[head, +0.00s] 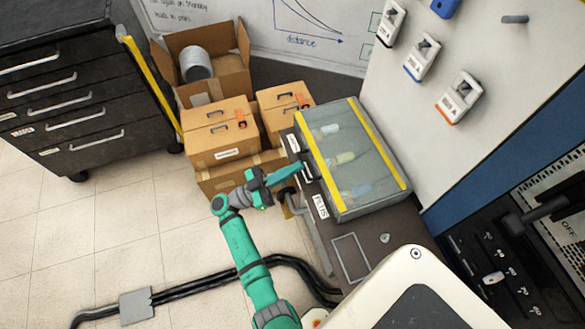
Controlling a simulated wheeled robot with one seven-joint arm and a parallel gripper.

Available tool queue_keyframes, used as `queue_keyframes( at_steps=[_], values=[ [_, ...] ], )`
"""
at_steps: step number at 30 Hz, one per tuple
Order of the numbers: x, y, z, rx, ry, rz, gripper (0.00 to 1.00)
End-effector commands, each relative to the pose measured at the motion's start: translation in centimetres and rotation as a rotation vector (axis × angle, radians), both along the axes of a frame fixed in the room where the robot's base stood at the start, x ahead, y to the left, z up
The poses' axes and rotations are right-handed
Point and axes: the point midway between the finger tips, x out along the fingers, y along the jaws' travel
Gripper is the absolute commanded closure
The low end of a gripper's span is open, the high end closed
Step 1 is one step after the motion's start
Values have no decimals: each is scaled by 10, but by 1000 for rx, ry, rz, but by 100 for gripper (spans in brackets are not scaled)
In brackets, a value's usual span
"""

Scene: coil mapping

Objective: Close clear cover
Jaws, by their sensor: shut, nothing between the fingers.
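The clear cover (357,150) is a see-through grey lid with yellow edge strips. It lies over a box on the dark bench, and several small items show through it. It looks lowered over the box; whether it is fully shut I cannot tell. A dark handle (305,170) is at its left front side. My gripper (303,167) is shut and empty, at the end of my green arm. Its tips are at the cover's left front edge by the handle; whether they touch it I cannot tell.
Cardboard boxes (219,133) stand left of the bench, with an open carton (224,77) holding a grey cylinder behind. A dark drawer cabinet (70,100) is at the far left. A cable (200,284) crosses the floor. A control panel (510,250) is at right.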

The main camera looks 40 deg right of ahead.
Motion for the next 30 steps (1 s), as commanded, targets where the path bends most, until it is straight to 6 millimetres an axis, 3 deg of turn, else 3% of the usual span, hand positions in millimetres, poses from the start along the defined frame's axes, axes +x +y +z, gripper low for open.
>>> queue_keyframes(
  at_steps=[2,11,30],
  values=[
    [-7,-4,-2,14,6,-13,100],
    [-1,8,40,-2,-4,2,100],
    [31,85,-8,-2,-3,7,100]
  ],
)
